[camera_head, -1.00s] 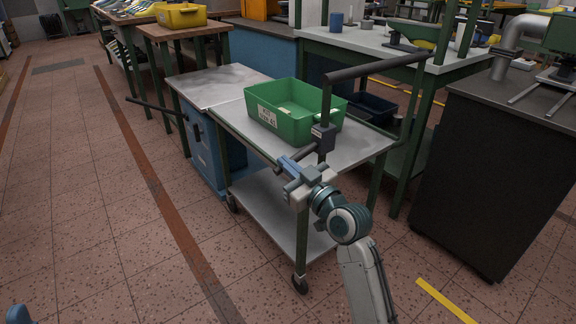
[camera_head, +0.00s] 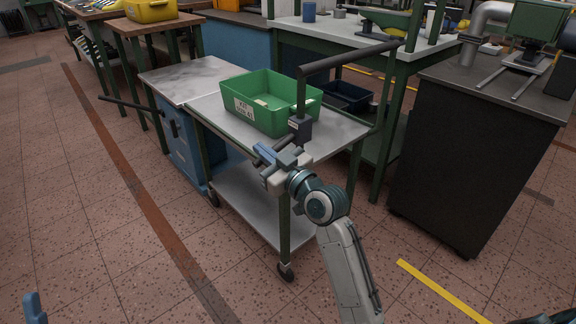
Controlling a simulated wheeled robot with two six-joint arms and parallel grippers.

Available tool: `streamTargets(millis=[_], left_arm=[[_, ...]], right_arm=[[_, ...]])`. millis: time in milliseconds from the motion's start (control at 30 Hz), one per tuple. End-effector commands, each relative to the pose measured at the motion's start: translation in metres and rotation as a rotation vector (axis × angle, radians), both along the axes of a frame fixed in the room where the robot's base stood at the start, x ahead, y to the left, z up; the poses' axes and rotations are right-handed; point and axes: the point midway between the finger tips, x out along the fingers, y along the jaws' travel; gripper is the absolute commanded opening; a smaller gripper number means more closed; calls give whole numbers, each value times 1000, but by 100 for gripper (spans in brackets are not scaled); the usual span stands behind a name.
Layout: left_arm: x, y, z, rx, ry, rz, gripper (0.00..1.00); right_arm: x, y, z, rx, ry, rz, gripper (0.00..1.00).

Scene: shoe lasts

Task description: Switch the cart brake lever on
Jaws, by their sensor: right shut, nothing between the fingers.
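The cart (camera_head: 345,135) has a pale grey top, green legs and a dark push handle (camera_head: 345,60) on its near right side. A dark block (camera_head: 299,130) sits at the foot of the handle post. A thin dark lever (camera_head: 258,162) shows beside my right gripper (camera_head: 262,154), which is shut with nothing between its blue fingers. The gripper is at the cart's near edge, just left of and below the block. I cannot tell whether it touches the lever. A blue tip of my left gripper (camera_head: 34,308) shows at the bottom left; its jaws are not clear.
A green labelled bin (camera_head: 260,116) stands on the cart top. A blue cabinet with a grey top (camera_head: 185,80) adjoins the cart on the left, with a dark bar (camera_head: 135,104) sticking out. A black cabinet (camera_head: 465,160) stands right. The floor in front is clear.

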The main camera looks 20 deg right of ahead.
Motion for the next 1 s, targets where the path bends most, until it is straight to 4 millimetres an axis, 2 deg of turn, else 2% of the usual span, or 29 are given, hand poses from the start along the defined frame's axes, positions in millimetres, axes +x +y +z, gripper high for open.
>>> streamTargets(millis=[200, 433, 500, 700, 800, 1000], left_arm=[[22, 1, -38, -19, 278, 1, 51], [32, 1, -87, -37, 565, -5, 51], [32, 1, -92, -38, 585, -6, 51], [32, 0, -105, -41, 661, -9, 51], [31, 0, -111, -44, 690, -10, 51], [31, 0, -118, -46, 725, -12, 51]], right_arm=[[5, -3, 14, 1, 0, -4, 0], [7, -7, 24, -1, -1, -8, 0], [-14, -15, 18, -4, 0, -8, 0], [-54, -30, 12, -4, 0, -8, 0], [-68, -35, 10, -3, 1, -8, 0], [-82, -41, 8, -1, -1, -7, 0]])
